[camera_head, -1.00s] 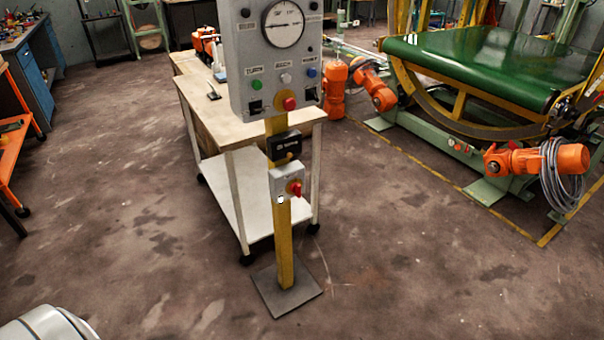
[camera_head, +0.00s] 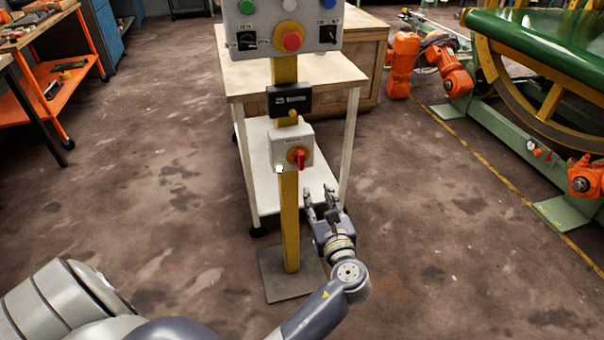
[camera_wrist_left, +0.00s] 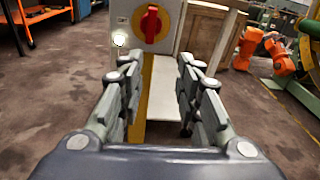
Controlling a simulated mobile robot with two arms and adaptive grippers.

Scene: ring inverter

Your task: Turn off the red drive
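A small grey switch box (camera_head: 291,146) is fixed to the yellow post (camera_head: 290,222). It carries a red rotary knob on a yellow plate (camera_head: 299,157), the likely red drive switch. In the left wrist view the red knob (camera_wrist_left: 151,23) stands upright at the top, ahead of the fingers. My left gripper (camera_head: 321,200) is below and slightly right of the box, apart from it, fingers pointing up and away. In the left wrist view my left gripper (camera_wrist_left: 158,72) is open and empty. My right gripper is not in view.
Above the box are a black module (camera_head: 289,100) and a control panel (camera_head: 272,28) with a red button. A white-legged table (camera_head: 344,68) stands behind the post. A metal base plate (camera_head: 290,288) lies on the floor. Orange motors and a green conveyor (camera_head: 545,42) are at right.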

